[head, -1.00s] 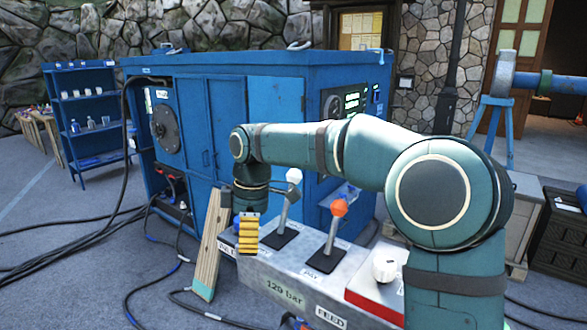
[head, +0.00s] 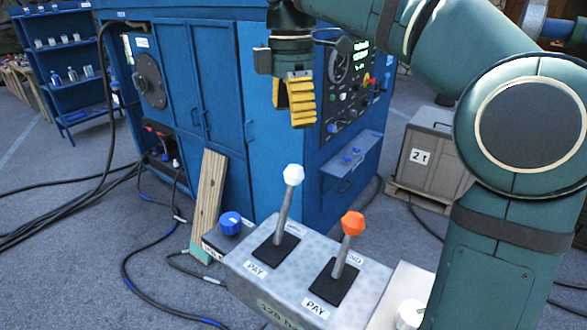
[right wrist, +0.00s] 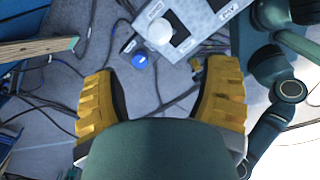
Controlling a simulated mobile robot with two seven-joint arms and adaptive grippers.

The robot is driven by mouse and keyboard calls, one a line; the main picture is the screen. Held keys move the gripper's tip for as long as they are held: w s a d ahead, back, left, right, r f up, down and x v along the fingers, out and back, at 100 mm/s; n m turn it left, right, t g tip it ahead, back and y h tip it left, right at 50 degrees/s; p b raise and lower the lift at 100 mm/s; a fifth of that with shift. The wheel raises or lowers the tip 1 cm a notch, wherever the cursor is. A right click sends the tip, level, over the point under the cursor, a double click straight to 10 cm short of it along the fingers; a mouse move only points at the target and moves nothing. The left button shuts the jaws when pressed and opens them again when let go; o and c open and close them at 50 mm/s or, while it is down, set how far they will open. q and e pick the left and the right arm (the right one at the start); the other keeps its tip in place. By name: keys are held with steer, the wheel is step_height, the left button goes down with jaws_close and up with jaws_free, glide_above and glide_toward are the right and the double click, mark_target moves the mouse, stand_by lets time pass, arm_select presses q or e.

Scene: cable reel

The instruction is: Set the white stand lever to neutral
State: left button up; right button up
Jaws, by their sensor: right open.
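The white-knobbed lever (head: 287,200) stands on the grey control stand (head: 242,262), with a label reading PAY at the near end of its black slot. The lever leans slightly toward the far right in the head view. Its white knob also shows in the right wrist view (right wrist: 158,30). An orange-knobbed lever (head: 348,245) stands to its right. My right gripper (head: 300,112) hangs above and beyond the white knob, pointing down, apart from it. Its yellow fingers are spread and empty in the right wrist view (right wrist: 162,90). My left gripper is not in view.
A blue knob (head: 230,222) sits on a small box left of the stand, beside a leaning wooden plank (head: 208,195). A big blue cabinet (head: 220,100) stands behind. Black cables (head: 135,280) lie on the floor. A white knob (head: 410,313) is at the lower right.

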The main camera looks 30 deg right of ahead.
mark_target(294, 165)
steer(key=f, duration=0.4)
steer(key=f+b, duration=0.1)
steer(key=f, duration=0.3)
steer(key=f+b, duration=0.1)
steer(key=f, duration=0.3)
steer(key=shift+s+f, duration=0.15)
steer(key=shift+s, duration=0.15)
